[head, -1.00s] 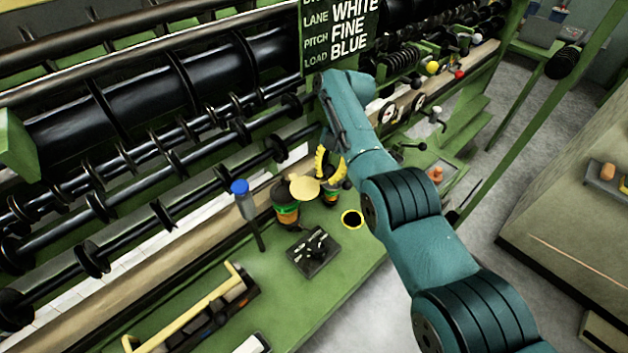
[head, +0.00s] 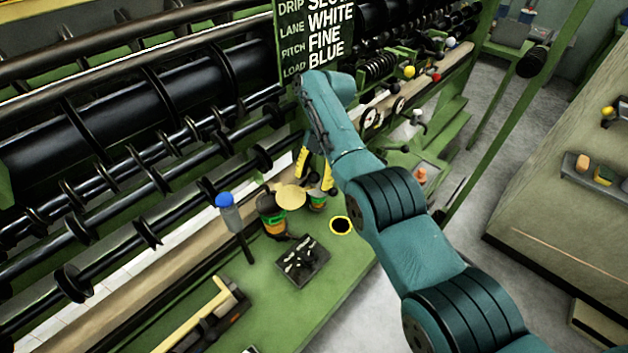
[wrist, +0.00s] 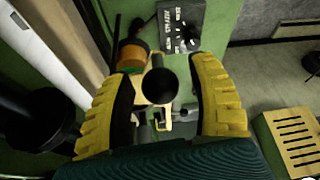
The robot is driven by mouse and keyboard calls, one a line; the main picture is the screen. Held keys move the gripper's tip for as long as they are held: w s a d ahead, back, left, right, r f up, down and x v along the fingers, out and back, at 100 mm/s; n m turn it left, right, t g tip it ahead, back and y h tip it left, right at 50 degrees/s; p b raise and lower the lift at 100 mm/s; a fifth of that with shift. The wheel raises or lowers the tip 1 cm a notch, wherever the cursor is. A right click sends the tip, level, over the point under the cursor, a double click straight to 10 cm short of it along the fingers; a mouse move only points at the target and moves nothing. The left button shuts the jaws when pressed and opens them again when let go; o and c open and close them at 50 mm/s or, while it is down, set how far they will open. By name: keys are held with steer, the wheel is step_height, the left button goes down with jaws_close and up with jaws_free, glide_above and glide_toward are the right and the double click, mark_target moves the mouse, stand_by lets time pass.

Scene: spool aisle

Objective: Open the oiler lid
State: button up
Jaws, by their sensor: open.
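In the wrist view, a round black knob (wrist: 159,87) lies between the spread fingers, apart from both. A banded pot (wrist: 132,55) stands beyond the left finger. The oiler's body beneath the knob is mostly hidden.
A yellow-ringed hole (head: 341,225) is to the right. Dark rollers (head: 120,180) run behind. A yellow-handled tool carrier (head: 200,315) lies at the front.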

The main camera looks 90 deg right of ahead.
step_height(320, 180, up, 9)
steer(key=shift+f, duration=0.1)
